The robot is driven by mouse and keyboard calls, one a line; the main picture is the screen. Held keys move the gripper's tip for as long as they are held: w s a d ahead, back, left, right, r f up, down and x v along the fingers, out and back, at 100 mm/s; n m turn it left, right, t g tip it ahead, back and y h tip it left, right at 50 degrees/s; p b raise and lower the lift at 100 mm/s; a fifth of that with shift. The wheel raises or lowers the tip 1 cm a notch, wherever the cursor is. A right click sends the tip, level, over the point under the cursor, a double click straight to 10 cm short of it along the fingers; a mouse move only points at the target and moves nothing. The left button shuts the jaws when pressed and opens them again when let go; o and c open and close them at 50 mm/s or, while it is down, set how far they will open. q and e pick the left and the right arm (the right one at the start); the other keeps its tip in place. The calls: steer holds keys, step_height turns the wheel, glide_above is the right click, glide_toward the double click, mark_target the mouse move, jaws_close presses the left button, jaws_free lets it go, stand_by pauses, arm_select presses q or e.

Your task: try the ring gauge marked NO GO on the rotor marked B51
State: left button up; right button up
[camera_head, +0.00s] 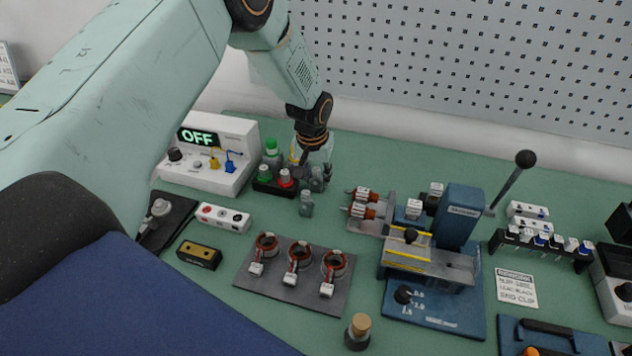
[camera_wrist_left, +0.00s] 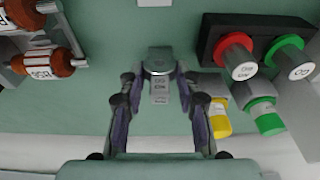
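My left gripper (camera_head: 314,178) points down beside the gauge holder; in the left wrist view (camera_wrist_left: 158,90) its fingers are open. A red-collared gauge (camera_wrist_left: 235,55) and a green-collared gauge (camera_wrist_left: 285,57) stand in a black holder (camera_wrist_left: 208,35).
A white meter reading OFF (camera_head: 225,150) is to the left. Three wound stators lie on a dark mat (camera_head: 258,283). A blue lever press (camera_head: 455,222) stands right of the rotors.

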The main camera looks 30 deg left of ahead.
mark_target(316, 168)
arm_select(q)
jaws_close()
steer(key=shift+r, duration=0.15)
steer(key=shift+w+p+v, duration=0.25)
steer(key=shift+p+v, duration=1.05)
steer(key=shift+p, duration=0.15)
steer(key=shift+a+r, duration=0.1)
steer(key=shift+r, duration=0.05)
